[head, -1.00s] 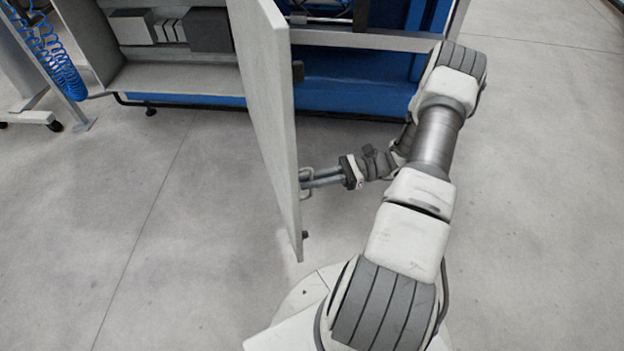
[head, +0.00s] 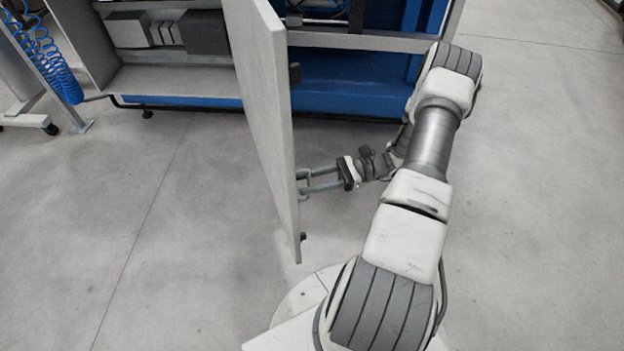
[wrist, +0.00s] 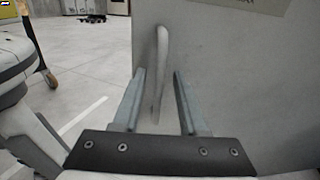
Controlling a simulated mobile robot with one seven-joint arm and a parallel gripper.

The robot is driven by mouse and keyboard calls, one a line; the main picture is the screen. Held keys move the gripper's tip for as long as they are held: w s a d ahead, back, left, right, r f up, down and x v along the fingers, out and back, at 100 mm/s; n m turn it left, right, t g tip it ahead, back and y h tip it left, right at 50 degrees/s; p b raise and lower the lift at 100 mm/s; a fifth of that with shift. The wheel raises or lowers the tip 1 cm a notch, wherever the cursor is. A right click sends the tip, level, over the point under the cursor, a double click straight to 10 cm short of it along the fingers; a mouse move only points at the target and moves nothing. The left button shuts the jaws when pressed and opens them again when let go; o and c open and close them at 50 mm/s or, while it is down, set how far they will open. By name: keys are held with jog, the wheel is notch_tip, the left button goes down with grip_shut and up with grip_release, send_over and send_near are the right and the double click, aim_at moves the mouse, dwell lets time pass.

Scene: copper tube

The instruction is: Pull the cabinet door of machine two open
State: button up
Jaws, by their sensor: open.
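The grey cabinet door (head: 268,120) stands swung wide open, seen nearly edge-on in the head view. In the wrist view the door's face (wrist: 240,75) fills the right side. A pale bar handle (wrist: 161,70) stands on the door near its free edge. My gripper (head: 302,182) is at the handle, to the right of the door. In the wrist view its two fingers (wrist: 157,78) are apart, one on each side of the handle, with gaps between them and the bar. The handle is mostly hidden in the head view.
The open cabinet shows grey boxes (head: 190,33) on its left and a blue base (head: 350,85). A stand with a coiled blue hose (head: 50,65) is at the far left. Clear concrete floor (head: 540,190) lies to the right and front left.

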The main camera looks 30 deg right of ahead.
jog(key=v, duration=1.7)
jog(key=shift+d+p, duration=0.2)
jog(key=shift+p, duration=0.25)
jog(key=shift+r, duration=0.1)
